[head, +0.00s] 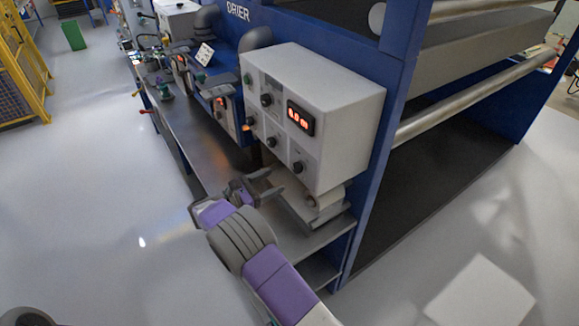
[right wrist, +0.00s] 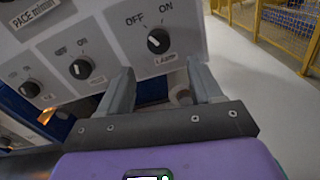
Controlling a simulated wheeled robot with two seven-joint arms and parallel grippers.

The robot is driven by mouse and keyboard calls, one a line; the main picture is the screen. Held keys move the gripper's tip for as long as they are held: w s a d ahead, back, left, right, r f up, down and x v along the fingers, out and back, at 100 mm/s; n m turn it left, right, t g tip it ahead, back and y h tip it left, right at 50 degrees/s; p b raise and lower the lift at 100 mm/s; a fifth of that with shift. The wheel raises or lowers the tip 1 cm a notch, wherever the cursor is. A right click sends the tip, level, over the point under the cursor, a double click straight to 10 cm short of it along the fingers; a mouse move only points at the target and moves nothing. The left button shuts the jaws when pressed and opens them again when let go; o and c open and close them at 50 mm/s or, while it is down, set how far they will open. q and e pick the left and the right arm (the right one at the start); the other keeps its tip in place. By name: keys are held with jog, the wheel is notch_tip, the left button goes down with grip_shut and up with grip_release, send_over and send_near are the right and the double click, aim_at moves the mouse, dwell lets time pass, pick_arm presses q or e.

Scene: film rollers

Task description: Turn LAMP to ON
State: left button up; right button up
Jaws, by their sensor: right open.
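The LAMP knob (right wrist: 158,40) is a round black dial with a white mark on the light grey control box (head: 335,85). OFF and ON are printed above it, and the mark looks tilted up-left toward OFF. In the head view it appears to be the lower-right knob (head: 298,167). My right gripper (head: 268,184) is open and empty, just below and in front of the box. In the right wrist view its fingers (right wrist: 159,68) are spread below the knob, apart from it. My left gripper is not in view.
Another OFF/ON knob (right wrist: 80,68) sits left of the LAMP knob, with one more beyond it. A red-lit display (head: 300,118) is above. A metal shelf (head: 285,240) and roller parts lie under the box. A yellow fence (head: 22,65) stands far left; open floor lies left.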

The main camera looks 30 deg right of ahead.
aim_at(294, 170)
jog(key=d, duration=0.5)
jog(key=d+p, duration=0.1)
jog(key=d, duration=0.1)
jog(key=shift+w+d+r, duration=0.2)
jog(key=shift+w+d, duration=0.05)
jog(key=shift+w, duration=0.1)
jog(key=shift+c, duration=0.5)
jog(key=c, duration=1)
